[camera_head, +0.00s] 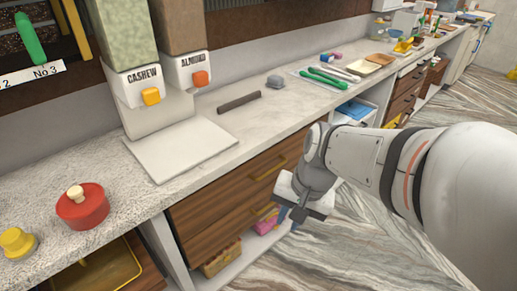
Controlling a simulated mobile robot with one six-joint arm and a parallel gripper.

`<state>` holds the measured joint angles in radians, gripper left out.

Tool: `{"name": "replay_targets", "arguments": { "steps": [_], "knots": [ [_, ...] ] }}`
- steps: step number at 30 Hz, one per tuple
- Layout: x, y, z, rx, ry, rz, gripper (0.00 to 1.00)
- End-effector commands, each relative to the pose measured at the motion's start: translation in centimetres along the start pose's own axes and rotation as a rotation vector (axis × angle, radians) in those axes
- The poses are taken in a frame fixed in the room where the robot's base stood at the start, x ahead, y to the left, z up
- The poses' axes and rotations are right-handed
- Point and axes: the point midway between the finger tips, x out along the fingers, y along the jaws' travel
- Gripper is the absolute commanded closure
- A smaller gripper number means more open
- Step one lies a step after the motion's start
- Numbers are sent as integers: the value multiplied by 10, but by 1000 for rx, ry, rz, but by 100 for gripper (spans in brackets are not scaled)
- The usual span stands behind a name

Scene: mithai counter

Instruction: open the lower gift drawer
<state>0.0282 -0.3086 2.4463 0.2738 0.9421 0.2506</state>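Two brown wooden drawers sit under the counter, one above the other. The upper drawer (228,190) has a long brass handle (270,169). The lower drawer (212,224) has a similar brass handle (262,209) and looks closed, its front about flush with the upper one. My gripper (291,219) points down in front of the right part of the drawers, close to the right end of the lower handle. I cannot tell if it touches anything. Nothing held is visible.
A shelf below holds a basket (222,258) and a pink item (266,222). The counter above carries a white board (180,148), a dark bar (239,102) and a red pot (82,206). The marbled floor (345,245) in front is clear.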

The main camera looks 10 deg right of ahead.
Motion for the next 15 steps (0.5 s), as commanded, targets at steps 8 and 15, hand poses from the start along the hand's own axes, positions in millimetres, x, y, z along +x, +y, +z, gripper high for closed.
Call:
{"name": "replay_targets", "arguments": {
  "steps": [8, 15],
  "knots": [
    [127, -44, -52, 970, -424, -251, 80],
    [222, -59, -142, 1799, -863, -401, 80]
  ]
}}
